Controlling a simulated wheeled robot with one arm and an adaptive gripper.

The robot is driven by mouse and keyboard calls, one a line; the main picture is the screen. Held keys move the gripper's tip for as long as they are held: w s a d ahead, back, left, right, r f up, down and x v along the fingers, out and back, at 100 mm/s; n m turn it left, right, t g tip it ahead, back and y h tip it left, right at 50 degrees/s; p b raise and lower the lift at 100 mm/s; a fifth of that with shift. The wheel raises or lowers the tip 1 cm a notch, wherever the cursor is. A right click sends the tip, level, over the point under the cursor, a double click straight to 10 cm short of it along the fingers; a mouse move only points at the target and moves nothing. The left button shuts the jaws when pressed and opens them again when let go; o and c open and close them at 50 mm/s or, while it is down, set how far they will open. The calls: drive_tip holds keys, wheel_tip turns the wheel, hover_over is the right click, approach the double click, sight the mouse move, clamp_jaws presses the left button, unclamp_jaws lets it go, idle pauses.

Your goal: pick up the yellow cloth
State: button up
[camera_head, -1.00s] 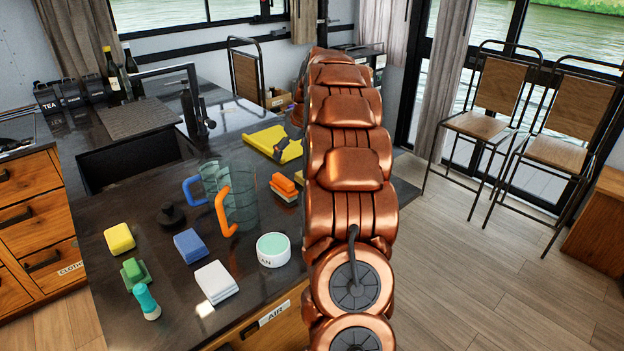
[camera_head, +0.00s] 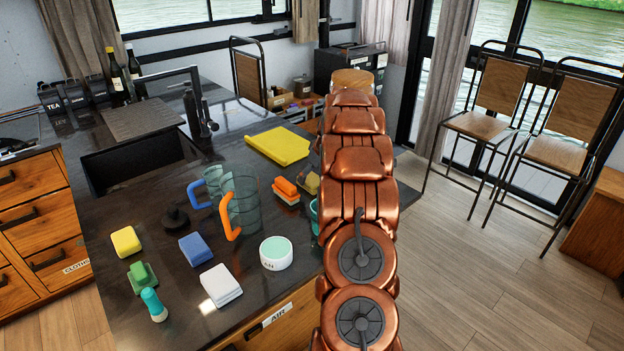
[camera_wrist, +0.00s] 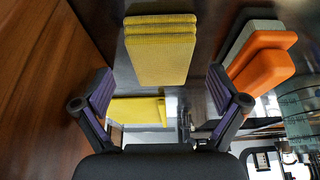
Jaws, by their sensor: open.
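A folded, layered yellow cloth (camera_wrist: 160,50) lies on the dark counter, just ahead of my gripper and centred between the finger lines in the wrist view. In the head view the cloth (camera_head: 313,184) shows only partly, beside my arm. A larger flat yellow sheet (camera_head: 278,145) lies farther back on the counter; it also shows in the wrist view (camera_wrist: 136,111). My gripper (camera_wrist: 160,84) is open, its two purple-padded fingers wide apart with nothing gripped. My arm hides the gripper in the head view.
A clear jug with an orange handle (camera_head: 240,205) and a white tub (camera_head: 276,253) stand nearby. A teal item (camera_head: 314,216) is partly hidden by my arm.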

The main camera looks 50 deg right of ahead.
sight(313, 179)
drive_tip(key=shift+w+f, duration=0.2)
drive_tip(key=shift+f, duration=0.45)
drive_tip(key=shift+f+b, duration=0.25)
drive_tip(key=shift+b, duration=0.3)
idle(0.3)
drive_tip(key=c, duration=1.2)
drive_tip(key=shift+r, duration=0.15)
drive_tip(key=shift+r+p, duration=0.35)
drive_tip(key=shift+p, duration=0.5)
wheel_tip(313, 179, up, 8)
drive_tip(key=b, duration=0.3)
drive_tip(key=shift+w+f, duration=0.1)
drive_tip(key=shift+f, duration=0.1)
drive_tip(key=shift+r+b, duration=0.4)
drive_tip(key=shift+r, duration=0.6)
